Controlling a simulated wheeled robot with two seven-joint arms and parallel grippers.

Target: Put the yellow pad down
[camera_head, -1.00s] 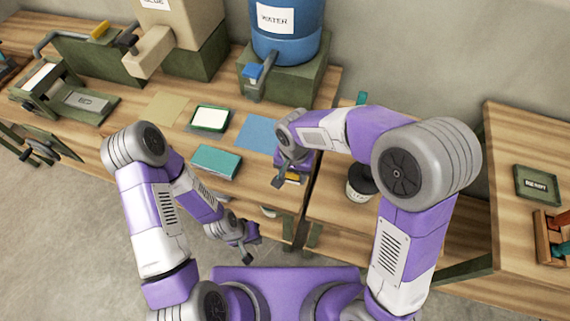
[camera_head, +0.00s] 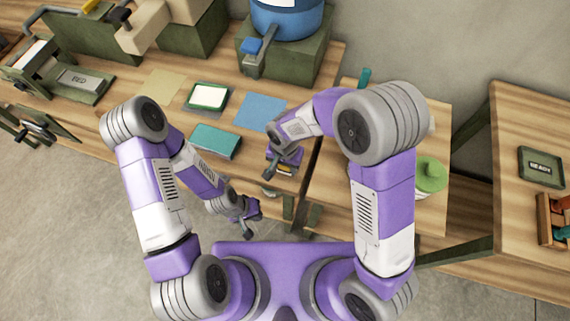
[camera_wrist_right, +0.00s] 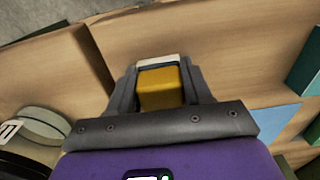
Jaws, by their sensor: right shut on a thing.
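The yellow pad (camera_wrist_right: 161,88) is between the fingers of my right gripper (camera_wrist_right: 161,84) in the right wrist view. It is a yellow block with a pale far end, with bare wood around it. In the head view, my right gripper (camera_head: 284,166) is over the right end of the long wooden bench, near its front edge. Only a sliver of the pad shows there; I cannot tell whether it touches the wood. My left gripper (camera_head: 248,222) is open and empty in front of the bench, low in the head view.
A blue sheet (camera_head: 260,110), a teal pad (camera_head: 216,141) and a green-framed white pad (camera_head: 207,96) lie left of my right gripper. A narrow gap separates the long bench from the one at right. A green-topped round thing (camera_head: 431,175) stands there, partly behind my arm.

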